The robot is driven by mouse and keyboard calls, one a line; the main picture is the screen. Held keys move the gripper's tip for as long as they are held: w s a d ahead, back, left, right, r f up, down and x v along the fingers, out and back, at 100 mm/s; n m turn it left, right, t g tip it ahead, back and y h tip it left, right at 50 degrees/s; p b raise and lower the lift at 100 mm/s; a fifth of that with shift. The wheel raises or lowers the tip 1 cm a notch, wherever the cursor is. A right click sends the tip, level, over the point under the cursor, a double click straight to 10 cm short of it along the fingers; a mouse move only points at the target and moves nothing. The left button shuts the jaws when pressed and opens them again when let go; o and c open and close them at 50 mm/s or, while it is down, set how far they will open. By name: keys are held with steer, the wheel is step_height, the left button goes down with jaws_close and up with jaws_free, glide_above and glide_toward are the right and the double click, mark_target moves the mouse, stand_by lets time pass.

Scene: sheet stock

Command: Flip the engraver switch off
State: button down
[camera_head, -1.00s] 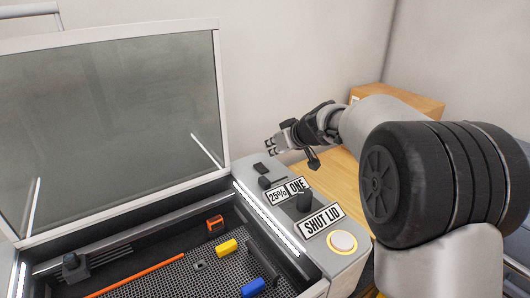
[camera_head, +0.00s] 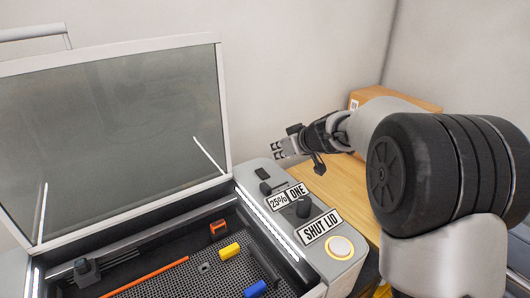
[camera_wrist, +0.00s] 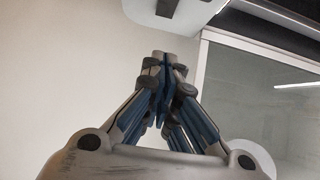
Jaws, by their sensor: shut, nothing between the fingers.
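The engraver (camera_head: 345,268) stands at the left with its lid up. On the far end of its right-hand control panel is a small black rocker switch (camera_head: 263,173). I cannot tell which way it is tipped. A dark piece on the panel, likely the same switch, shows upside down at the top of the wrist view (camera_wrist: 167,7). My gripper (camera_head: 277,150) is shut and empty, just beyond and above the switch, apart from it. In the wrist view its closed fingertips (camera_wrist: 165,58) point up toward the panel.
Nearer on the panel are two black knobs, labels "25%", "ONE" and "SHUT LID" (camera_head: 320,226), and a yellow-ringed white button (camera_head: 339,246). The raised glass lid (camera_head: 110,130) rises left of my gripper. A cardboard box (camera_head: 405,102) is behind my arm on the wooden table (camera_head: 343,185).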

steer(key=shift+w+d+r+p, duration=0.1)
steer(key=shift+w+r+p, duration=0.2)
steer(key=shift+p, duration=0.85)
steer(key=shift+d+f+p, duration=0.1)
steer(key=shift+f+p, duration=0.15)
steer(key=shift+p, duration=0.15)
steer(key=shift+f, duration=0.1)
steer(key=p, duration=0.2)
glide_above(263, 172)
step_height(263, 172, down, 6)
steer(key=shift+s+d+f, duration=0.1)
steer(key=shift+d+f, duration=0.05)
step_height(263, 172, down, 3)
steer(key=shift+r+b, duration=0.2)
steer(key=shift+b, duration=0.2)
steer(key=shift+f, duration=0.5)
